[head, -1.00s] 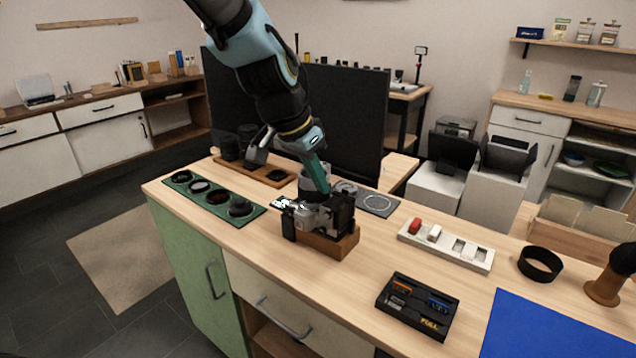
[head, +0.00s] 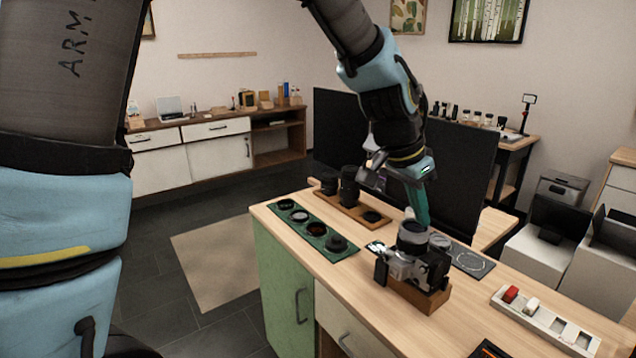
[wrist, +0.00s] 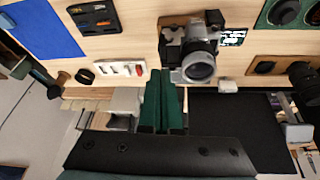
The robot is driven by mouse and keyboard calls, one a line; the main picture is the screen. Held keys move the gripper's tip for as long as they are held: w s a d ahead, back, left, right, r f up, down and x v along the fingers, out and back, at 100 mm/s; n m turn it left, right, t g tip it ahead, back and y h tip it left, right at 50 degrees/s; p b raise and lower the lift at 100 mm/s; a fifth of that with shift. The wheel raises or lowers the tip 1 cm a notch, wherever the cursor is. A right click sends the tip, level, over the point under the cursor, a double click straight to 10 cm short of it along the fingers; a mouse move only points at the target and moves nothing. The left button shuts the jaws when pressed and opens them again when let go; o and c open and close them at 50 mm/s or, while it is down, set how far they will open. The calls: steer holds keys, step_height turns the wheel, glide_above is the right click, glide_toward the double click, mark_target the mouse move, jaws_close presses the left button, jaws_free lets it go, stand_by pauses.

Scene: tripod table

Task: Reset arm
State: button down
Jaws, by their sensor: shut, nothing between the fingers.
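My gripper (head: 421,222) is shut and empty, its green fingers pointing down just behind the camera. It also shows in the wrist view (wrist: 163,75), with the fingers pressed together beside the camera. The silver and black camera (head: 414,257) sits on a wooden block (head: 419,293) on the table (head: 350,292), its lens turned upward. In the wrist view the camera (wrist: 199,55) is right of the fingertips. I cannot tell from these frames exactly how far the fingers are from it.
A green lens tray (head: 318,229) lies left of the camera, and a wooden tray with dark lenses (head: 349,189) stands behind. A white slotted holder (head: 545,322) lies to the right. A dark monitor-like panel (head: 465,172) rises behind my gripper. Floor left of the table is open.

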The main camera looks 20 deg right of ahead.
steer(key=shift+a, duration=0.1)
steer(key=w+a+f+n+t+y, duration=0.1)
steer(key=w+a+f+n, duration=0.15)
steer(key=w+a, duration=0.5)
steer(key=w+a+f+n+t+y, duration=0.1)
steer(key=w+a+n, duration=0.3)
steer(key=a, duration=0.7)
steer(key=s+a+f+n+y, duration=0.1)
steer(key=a+n, duration=0.8)
steer(key=a, duration=1.5)
steer(key=shift+s+a+f+n+y+b, duration=0.2)
steer(key=shift+a+f+n+y+b, duration=0.2)
steer(key=shift+f+y, duration=0.4)
